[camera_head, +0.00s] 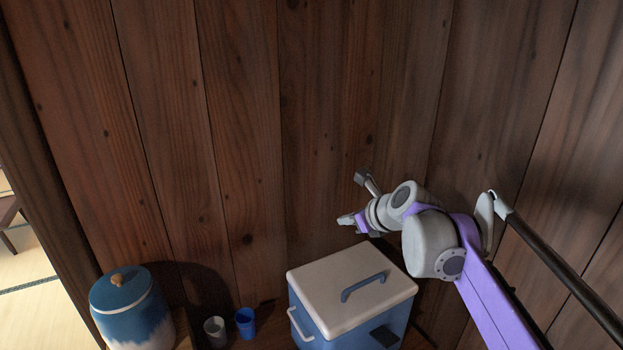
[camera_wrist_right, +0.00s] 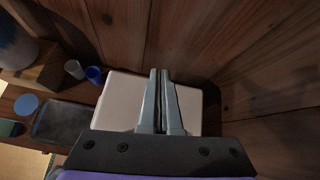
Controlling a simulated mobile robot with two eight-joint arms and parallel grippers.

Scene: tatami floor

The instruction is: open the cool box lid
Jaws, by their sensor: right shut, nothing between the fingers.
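The cool box (camera_head: 305,327) stands at the bottom centre of the head view, with a blue body and a white side handle. Its cream lid (camera_head: 322,290) lies flat and closed on top, with a blue handle (camera_head: 362,287) across it. My right gripper (camera_head: 346,219) is above the back of the lid, near the wooden wall, apart from the lid as far as I can see. In the right wrist view the fingers (camera_wrist_right: 160,72) are shut together and empty, in front of the pale lid (camera_wrist_right: 118,100). The lid handle is not visible there. My left gripper is out of view.
A blue and white lidded jar (camera_head: 130,310) stands to the left. A grey cup (camera_head: 215,332) and a blue cup (camera_head: 245,322) stand between jar and box. A dark tray (camera_wrist_right: 65,122) shows in the right wrist view. A plank wall (camera_head: 240,130) rises close behind.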

